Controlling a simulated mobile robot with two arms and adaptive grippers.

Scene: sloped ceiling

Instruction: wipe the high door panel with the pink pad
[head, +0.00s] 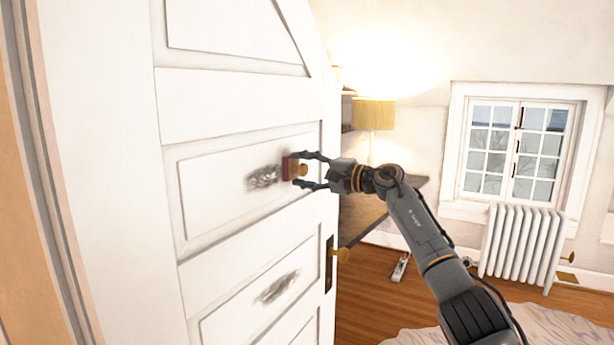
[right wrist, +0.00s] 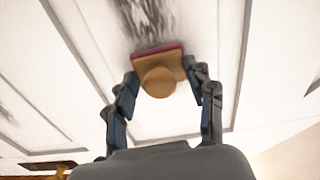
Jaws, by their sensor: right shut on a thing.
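The white door carries a high panel (head: 215,185) with a grey smudge (head: 265,178) near its middle. The smudge also shows in the right wrist view (right wrist: 148,18). My right gripper (head: 301,171) is shut on the pink pad (head: 287,168), holding it by its tan block and round knob. The pad's pink face is turned to the panel, at the right end of the smudge. It looks close against the panel, but I cannot tell if it touches. In the right wrist view the fingers flank the block (right wrist: 158,75). My left gripper is not in view.
A lower door panel (head: 225,325) has another grey smudge (head: 278,288). A brass knob (head: 343,255) sticks out at the door's right edge. Behind are a dark surface (head: 360,215), a lamp (head: 374,115), a radiator (head: 522,245) and a window (head: 515,145).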

